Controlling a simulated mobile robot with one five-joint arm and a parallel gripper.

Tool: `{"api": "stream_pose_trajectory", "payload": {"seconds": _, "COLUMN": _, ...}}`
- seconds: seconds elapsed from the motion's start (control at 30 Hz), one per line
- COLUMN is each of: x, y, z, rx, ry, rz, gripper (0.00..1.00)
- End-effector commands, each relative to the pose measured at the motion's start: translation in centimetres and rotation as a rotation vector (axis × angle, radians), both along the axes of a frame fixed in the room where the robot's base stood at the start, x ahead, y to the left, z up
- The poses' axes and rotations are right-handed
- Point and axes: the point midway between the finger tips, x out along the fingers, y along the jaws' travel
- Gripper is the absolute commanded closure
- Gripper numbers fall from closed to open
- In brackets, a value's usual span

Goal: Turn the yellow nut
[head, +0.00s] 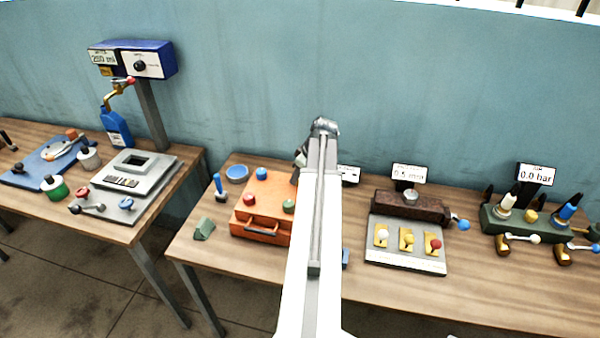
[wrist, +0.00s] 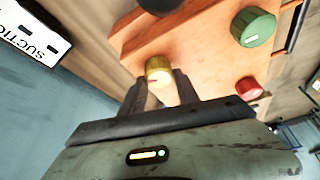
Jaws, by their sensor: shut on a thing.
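The yellow nut (wrist: 158,68) is a short round cap on top of the orange box (wrist: 195,40), low in the middle of the wrist view. My gripper (wrist: 161,80) is shut on it, with one dark finger on each side. In the head view the orange box (head: 262,222) stands on the middle bench, left of my arm. My arm hides the nut there, and the gripper is mostly hidden too.
A green knob (wrist: 253,27) and a red knob (wrist: 248,88) sit on the box near the nut. A blue knob (head: 261,174) also shows on it. A suction sign (wrist: 30,35) is close by. A grey panel with levers (head: 405,255) stands to the right.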

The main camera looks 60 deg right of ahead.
Motion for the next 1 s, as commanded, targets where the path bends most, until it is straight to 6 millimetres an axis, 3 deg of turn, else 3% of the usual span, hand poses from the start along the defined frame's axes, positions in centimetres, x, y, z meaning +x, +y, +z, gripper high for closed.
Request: {"api": "stream_pose_trajectory", "payload": {"seconds": 1.0, "x": 0.42, "y": 0.69, "z": -0.12, "rx": 0.009, "ry": 0.001, "rz": -0.957, "gripper": 1.00}}
